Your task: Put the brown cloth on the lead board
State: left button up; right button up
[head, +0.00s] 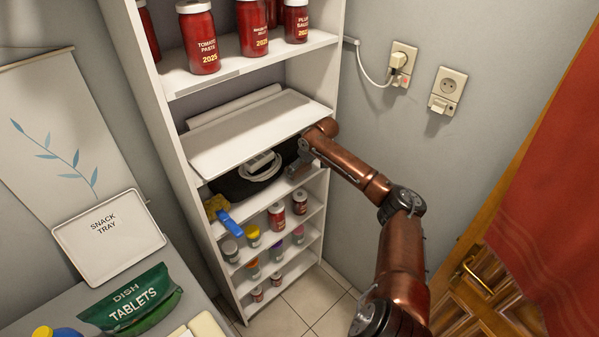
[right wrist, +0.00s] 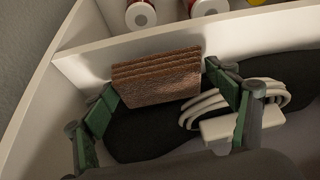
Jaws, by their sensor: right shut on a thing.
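The brown cloth (right wrist: 157,77) is a folded, layered stack between the green fingers of my right gripper (right wrist: 160,84) in the right wrist view. The gripper is shut on it. In the head view, my right gripper (head: 301,163) is at the right side of the shelf's middle bay, and I cannot make out the cloth there. The lead board, a white block with a coiled white cable (right wrist: 222,129), lies on something black beside the cloth; it also shows in the head view (head: 260,163). I cannot tell whether cloth and cable touch. My left gripper is not in view.
A white shelf board (head: 255,128) hangs close above the bay. Red jars (head: 200,40) stand above and small jars (head: 276,214) below. A yellow sponge (head: 214,205) and blue item (head: 229,221) sit at the left edge. A red cloth (head: 550,170) hangs at right.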

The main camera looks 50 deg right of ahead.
jog(key=shift+f, duration=1.05)
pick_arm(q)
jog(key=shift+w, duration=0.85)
pick_arm(e)
jog(key=o, duration=1.2)
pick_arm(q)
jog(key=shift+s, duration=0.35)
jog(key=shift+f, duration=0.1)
